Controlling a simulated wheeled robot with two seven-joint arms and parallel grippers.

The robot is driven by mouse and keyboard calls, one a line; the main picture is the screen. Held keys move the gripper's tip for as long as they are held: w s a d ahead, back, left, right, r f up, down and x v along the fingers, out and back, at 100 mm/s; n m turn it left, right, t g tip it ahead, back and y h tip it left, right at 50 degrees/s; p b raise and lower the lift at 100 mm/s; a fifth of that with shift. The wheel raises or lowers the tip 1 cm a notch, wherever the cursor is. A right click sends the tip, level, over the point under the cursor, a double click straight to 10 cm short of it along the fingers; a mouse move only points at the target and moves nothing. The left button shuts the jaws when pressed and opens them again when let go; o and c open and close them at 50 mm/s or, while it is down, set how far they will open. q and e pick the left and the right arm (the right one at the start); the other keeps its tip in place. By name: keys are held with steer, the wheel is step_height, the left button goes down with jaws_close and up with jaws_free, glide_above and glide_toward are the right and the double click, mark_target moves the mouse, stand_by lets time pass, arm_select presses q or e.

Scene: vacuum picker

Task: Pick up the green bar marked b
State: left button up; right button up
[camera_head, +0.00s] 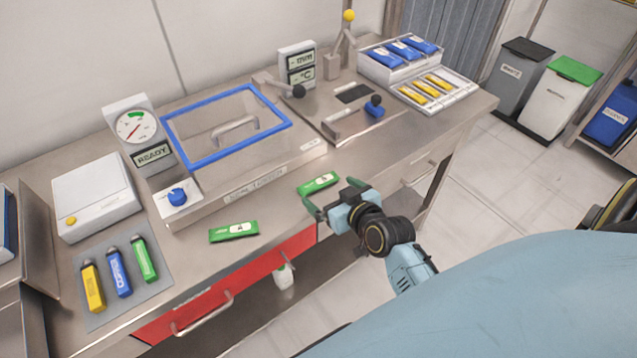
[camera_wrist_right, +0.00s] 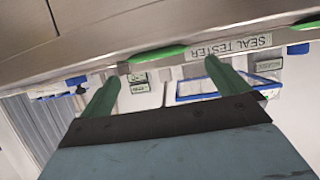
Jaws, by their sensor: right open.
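Two green bars with white labels lie on the steel bench: one near the front edge (camera_head: 319,183), the other further left (camera_head: 234,231). The label letters are too small to read, so I cannot tell which is marked b. My right gripper (camera_head: 333,196) is open and empty, just in front of the right-hand bar at the bench edge, apart from it as far as I can tell. In the right wrist view, the open green fingers (camera_wrist_right: 165,85) point towards a green bar (camera_wrist_right: 158,54); part of another green bar (camera_wrist_right: 306,22) shows at the right. My left gripper is out of view.
A seal tester with a blue-framed lid (camera_head: 285,121) stands behind the bars. A grey mat (camera_head: 104,318) at left holds yellow, blue and green sticks. A red drawer (camera_head: 260,267) is below the bench edge. Bench surface between the two bars is clear.

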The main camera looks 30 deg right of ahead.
mark_target(320, 183)
steer(key=x, duration=0.5)
steer(key=shift+d, duration=0.15)
steer(key=c, duration=0.8)
